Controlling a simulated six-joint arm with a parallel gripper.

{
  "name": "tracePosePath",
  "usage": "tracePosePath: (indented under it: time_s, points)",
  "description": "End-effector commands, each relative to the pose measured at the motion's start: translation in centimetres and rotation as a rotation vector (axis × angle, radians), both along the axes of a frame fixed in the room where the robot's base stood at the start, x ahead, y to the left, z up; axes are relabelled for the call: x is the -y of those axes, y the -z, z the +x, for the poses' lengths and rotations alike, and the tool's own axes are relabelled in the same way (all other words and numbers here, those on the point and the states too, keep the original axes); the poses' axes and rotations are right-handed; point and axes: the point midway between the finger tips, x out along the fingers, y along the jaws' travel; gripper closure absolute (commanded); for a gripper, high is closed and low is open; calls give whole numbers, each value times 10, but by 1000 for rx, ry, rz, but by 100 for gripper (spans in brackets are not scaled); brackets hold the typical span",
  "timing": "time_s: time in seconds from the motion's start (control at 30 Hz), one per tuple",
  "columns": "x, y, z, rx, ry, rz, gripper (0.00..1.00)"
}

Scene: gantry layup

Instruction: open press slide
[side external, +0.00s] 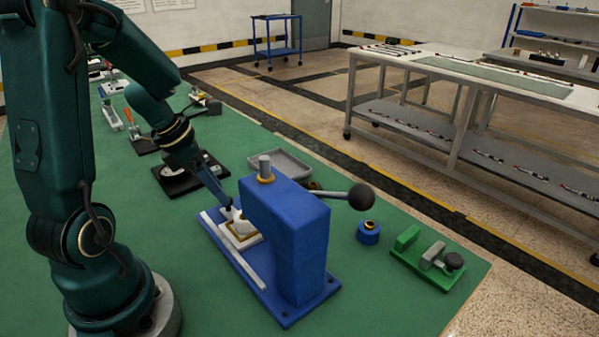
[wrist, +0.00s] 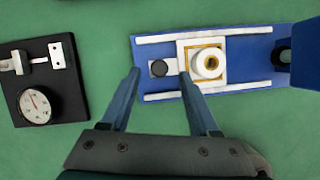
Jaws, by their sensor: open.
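The blue press (side external: 300,240) stands on the green table, and its blue base (wrist: 255,70) carries two white rails. Between the rails sits a white slide plate (wrist: 184,52) with a yellow-edged square and a white ring part (wrist: 208,64) on it. The plate and ring are clear of the press body in the wrist view. My gripper (wrist: 158,75) is open, with one fingertip on each side of the knob in the picture. I cannot tell whether they touch it. In the side view my gripper (side external: 228,206) is low at the slide's outer end.
A lever with a black ball (side external: 361,197) sticks out right of the press. A blue ring-topped part (side external: 369,232) and a green clamp fixture (side external: 428,257) stand further right. A grey tray (side external: 280,163) lies behind. A black gauge stand (wrist: 40,85) is left in the wrist view.

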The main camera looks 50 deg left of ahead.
Motion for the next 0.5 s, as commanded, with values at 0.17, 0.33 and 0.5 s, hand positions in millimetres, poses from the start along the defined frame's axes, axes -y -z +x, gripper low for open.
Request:
tracePosePath:
  time_s: [0.17, 0.33, 0.5]
  points:
    - [-2, -20, -7, 5, -2, 3, 38]
    - [-3, -28, -12, 0, -2, 2, 38]
    - [-3, -29, -12, -1, -1, 1, 38]
